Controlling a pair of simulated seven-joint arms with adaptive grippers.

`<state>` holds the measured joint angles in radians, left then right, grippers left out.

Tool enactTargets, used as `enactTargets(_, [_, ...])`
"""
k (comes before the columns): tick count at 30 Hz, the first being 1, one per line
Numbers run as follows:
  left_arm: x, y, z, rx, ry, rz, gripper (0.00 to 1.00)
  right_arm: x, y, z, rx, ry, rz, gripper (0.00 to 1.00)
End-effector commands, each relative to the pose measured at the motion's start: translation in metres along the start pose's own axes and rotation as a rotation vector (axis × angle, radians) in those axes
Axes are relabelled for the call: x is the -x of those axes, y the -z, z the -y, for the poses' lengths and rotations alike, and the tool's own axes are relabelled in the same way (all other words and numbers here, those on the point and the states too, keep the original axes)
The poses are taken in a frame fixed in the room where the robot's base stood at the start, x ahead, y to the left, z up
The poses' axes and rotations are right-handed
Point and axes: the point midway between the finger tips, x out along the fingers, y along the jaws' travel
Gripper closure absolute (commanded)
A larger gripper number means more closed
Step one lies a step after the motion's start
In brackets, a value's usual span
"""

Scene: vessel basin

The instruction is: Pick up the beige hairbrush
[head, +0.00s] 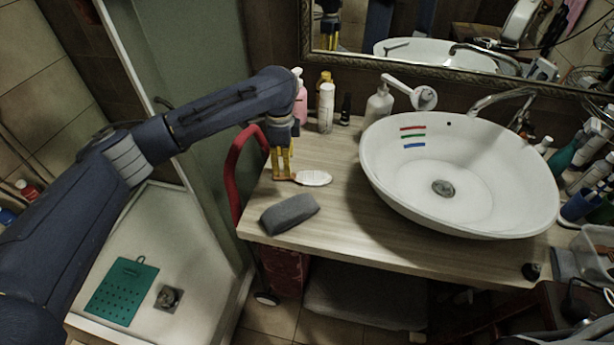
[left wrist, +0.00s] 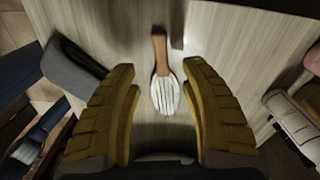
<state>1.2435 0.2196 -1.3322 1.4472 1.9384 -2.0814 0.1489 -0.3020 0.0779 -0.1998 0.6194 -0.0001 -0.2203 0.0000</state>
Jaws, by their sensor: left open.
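The hairbrush (head: 314,178) lies on the wooden counter with its pale oval head showing in the head view. In the left wrist view the hairbrush (left wrist: 165,92) shows an orange-brown handle and a whitish bristled head, between and beyond my fingers. My left gripper (head: 284,177) has yellow fingers pointing down at the left end of the brush. It is open and holds nothing. I cannot tell how high the fingertips are above the counter. My right gripper is in neither view.
A dark grey block (head: 290,213) lies on the counter in front of the brush. A white basin (head: 450,205) stands to the right. Behind are a white bottle (head: 326,108), a pink bottle (head: 299,98) and a soap dispenser (head: 378,103). The counter (head: 345,222) is clear right of the block.

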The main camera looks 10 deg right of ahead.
Motion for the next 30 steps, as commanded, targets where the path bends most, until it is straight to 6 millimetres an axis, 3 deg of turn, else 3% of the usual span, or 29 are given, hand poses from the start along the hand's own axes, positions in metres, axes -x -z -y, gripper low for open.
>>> enactTargets(8, [-0.012, 0.001, 0.000, 0.001, -0.001, -0.001, 0.55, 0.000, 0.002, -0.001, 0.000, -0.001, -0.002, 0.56])
enactTargets(21, [-0.057, 0.003, 0.002, 0.002, -0.001, -0.001, 0.55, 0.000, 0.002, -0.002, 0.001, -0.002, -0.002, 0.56])
enactTargets(30, [-0.062, 0.003, 0.002, 0.001, 0.000, 0.000, 0.55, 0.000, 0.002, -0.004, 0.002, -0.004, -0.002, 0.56])
